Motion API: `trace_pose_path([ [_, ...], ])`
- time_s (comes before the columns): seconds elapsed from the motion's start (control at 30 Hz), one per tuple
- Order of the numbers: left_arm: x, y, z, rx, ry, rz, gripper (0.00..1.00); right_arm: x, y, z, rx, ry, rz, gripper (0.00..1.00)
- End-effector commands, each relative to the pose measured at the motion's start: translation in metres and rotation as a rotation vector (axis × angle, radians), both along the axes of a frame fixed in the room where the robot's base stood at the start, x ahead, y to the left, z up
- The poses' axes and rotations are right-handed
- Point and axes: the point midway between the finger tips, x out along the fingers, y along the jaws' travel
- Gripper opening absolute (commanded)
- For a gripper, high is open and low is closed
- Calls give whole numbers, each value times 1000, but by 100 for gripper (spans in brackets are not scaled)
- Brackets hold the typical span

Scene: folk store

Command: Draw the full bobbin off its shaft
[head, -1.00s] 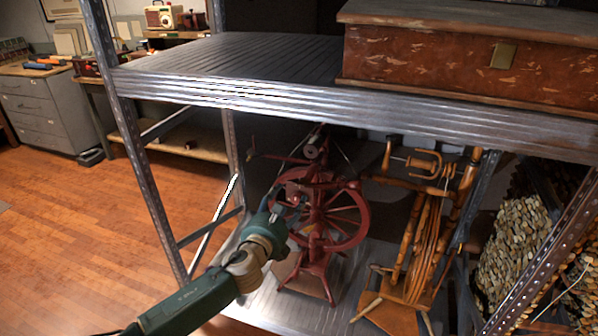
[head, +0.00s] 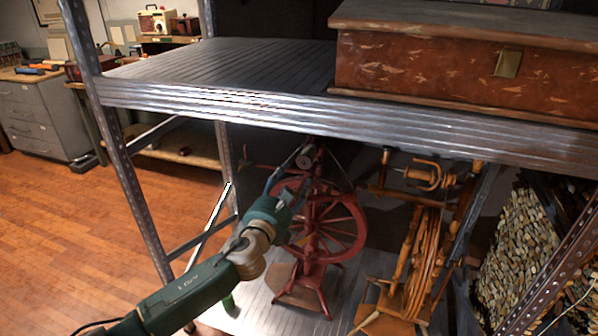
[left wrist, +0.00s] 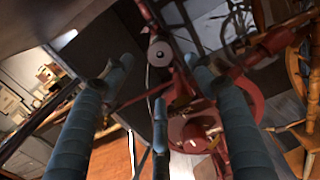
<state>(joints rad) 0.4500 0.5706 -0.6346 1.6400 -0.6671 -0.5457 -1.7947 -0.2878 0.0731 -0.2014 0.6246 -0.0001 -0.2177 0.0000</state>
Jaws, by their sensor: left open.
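The red spinning wheel (head: 345,245) stands on the lower shelf. The bobbin (head: 305,160) is a small grey cylinder high on it, under the upper shelf; how full it is cannot be told. In the left wrist view the bobbin (left wrist: 160,53) shows as a grey disc with a dark centre. My left gripper (head: 290,180) is open, below and in front of the bobbin. In the left wrist view its blue-grey fingers (left wrist: 158,75) are spread, with the disc beyond them, between the outer two. The shaft behind the disc is hidden. My right gripper is not in view.
The upper metal shelf (head: 220,100) hangs close above the wheel and bears a red-brown wooden chest (head: 430,65). A second, orange-brown wooden wheel (head: 425,250) stands close on the right. A metal post (head: 130,180) is at left. The floor beyond is clear.

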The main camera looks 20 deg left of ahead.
Motion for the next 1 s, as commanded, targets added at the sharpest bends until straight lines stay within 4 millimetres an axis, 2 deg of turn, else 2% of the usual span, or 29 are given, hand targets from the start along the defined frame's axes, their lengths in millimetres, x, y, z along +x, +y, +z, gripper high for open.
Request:
trace_pose_path([
  [0.2, 27, -1, -2, -1, -2, 0, 57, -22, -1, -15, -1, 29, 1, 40],
  [0.3, 39, -2, -2, -2, -1, 1, 57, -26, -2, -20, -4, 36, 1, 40],
  [0.7, 83, -3, 0, -1, -2, 1, 57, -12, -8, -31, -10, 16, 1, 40],
  [1.0, 96, -4, 0, -1, 0, -1, 57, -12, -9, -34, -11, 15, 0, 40],
])
